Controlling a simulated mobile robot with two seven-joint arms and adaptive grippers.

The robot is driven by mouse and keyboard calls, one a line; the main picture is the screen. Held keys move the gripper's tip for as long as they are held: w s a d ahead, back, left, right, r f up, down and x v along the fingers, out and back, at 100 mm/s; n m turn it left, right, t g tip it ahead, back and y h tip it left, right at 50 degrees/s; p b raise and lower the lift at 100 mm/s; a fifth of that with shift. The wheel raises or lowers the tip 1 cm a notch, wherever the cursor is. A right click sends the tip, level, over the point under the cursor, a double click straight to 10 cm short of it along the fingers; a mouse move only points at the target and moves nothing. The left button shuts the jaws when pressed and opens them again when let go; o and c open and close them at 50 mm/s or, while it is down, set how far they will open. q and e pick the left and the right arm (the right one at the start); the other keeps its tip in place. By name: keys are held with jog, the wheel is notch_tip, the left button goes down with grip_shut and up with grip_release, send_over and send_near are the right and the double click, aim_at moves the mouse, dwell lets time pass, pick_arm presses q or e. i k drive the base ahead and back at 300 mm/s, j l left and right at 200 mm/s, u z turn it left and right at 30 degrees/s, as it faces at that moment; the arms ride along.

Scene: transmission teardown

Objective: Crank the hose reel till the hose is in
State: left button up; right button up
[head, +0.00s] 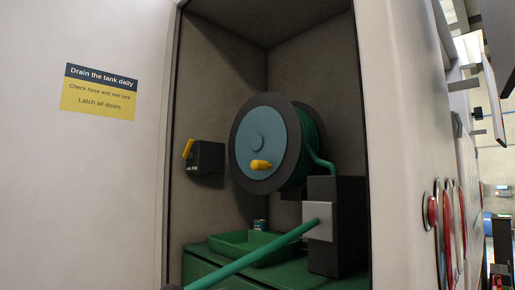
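The hose reel (240,125) sits inside an open compartment. It has a dark rim, a blue-grey disc face and a yellow crank knob (261,165) at the lower middle of the face. Green hose (310,135) is wound on the drum behind the disc. From the drum the hose runs down behind a dark box. A straight green hose length (255,256) comes out of a grey plate (317,220) on that box and slopes down left to the bottom edge. A small dark piece shows at its lower end, cut off by the frame. Neither gripper is in view.
A dark box (337,250) stands right of the reel. A black block (207,158) with a yellow lever (188,149) is on the left inner wall. A green tray (230,240) and a small can (260,225) sit below. A sign (99,92) is on the left panel.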

aim_at(269, 134)
jog(key=j, duration=0.6)
jog(key=i+j, duration=0.1)
jog(key=j, duration=1.15)
jog(key=i+j+u, duration=0.1)
jog(key=j, duration=0.5)
jog(key=i+l, duration=0.3)
jog(key=l, duration=0.25)
